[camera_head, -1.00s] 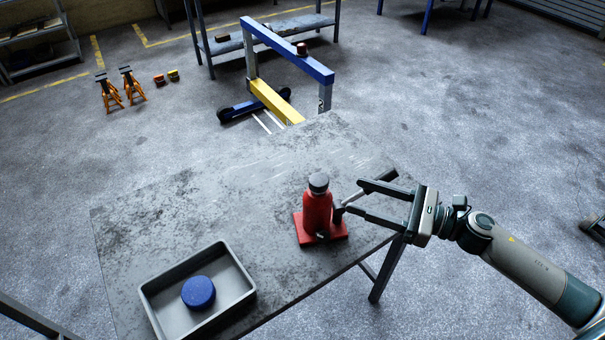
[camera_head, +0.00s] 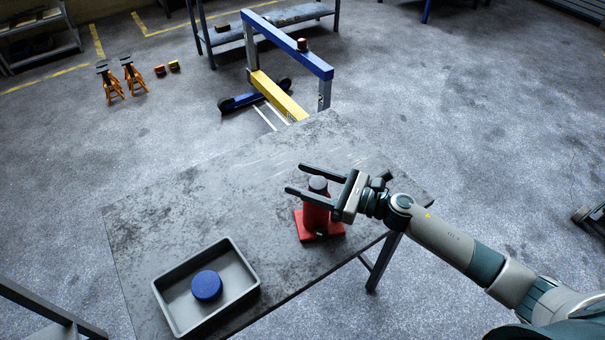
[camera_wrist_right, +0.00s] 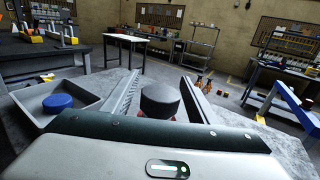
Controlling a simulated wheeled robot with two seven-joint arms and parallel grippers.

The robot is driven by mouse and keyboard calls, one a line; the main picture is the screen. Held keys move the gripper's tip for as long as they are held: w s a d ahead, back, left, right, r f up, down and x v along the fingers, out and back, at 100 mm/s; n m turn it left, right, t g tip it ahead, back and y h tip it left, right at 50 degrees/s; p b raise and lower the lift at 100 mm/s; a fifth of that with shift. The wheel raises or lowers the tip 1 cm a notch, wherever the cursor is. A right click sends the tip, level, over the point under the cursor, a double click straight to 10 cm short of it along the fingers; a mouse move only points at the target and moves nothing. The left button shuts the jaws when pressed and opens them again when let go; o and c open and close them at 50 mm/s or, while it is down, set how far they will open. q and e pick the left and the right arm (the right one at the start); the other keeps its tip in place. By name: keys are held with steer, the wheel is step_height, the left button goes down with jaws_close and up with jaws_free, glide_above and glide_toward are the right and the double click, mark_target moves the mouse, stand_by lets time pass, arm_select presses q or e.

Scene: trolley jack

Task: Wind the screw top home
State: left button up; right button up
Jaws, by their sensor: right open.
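A red bottle jack (camera_head: 316,216) stands upright on its red base on the grey table. Its dark grey screw top (camera_head: 318,184) sits at the top of the jack. My right gripper (camera_head: 294,178) is open, with its two fingers reaching past either side of the screw top. In the right wrist view the screw top (camera_wrist_right: 159,101) shows between the open fingers, with visible room on both sides. The gripper body hides most of the jack there. My left gripper is not in view.
A grey tray (camera_head: 169,297) holding a blue round puck (camera_head: 207,286) lies at the table's front left. The table (camera_head: 200,205) is otherwise clear. A blue and yellow frame (camera_head: 290,50), orange stands (camera_head: 133,75) and a workbench are beyond it.

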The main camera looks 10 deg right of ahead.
steer(key=shift+w+a, duration=0.2)
steer(key=shift+a, duration=0.05)
steer(key=c, duration=1.1)
steer(key=shift+o, duration=0.2)
steer(key=shift+m+t+h+p, duration=0.3)
steer(key=shift+m+t+h, duration=0.1)
steer(key=shift+t, duration=0.1)
